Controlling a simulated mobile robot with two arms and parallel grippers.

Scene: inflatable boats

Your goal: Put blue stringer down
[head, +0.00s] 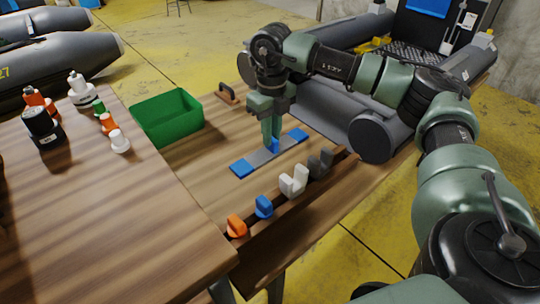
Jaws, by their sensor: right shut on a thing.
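The blue stringer (242,168) is a flat grey bar with blue ends and a blue part at its middle. It lies along the wooden table top (207,152), slanting from lower left to upper right. My right gripper (272,145) points down over the middle of the bar and is shut on the blue part there. I cannot tell whether the bar touches the table or hangs just above it. My left gripper is not in the view.
A rack along the table's near edge holds orange (236,226), blue (263,207), white (294,181) and dark grey (320,163) pieces. A green bin (168,118) stands at the left. Bottles (80,91) stand on the nearer table. Grey inflatable boats (55,70) lie beyond.

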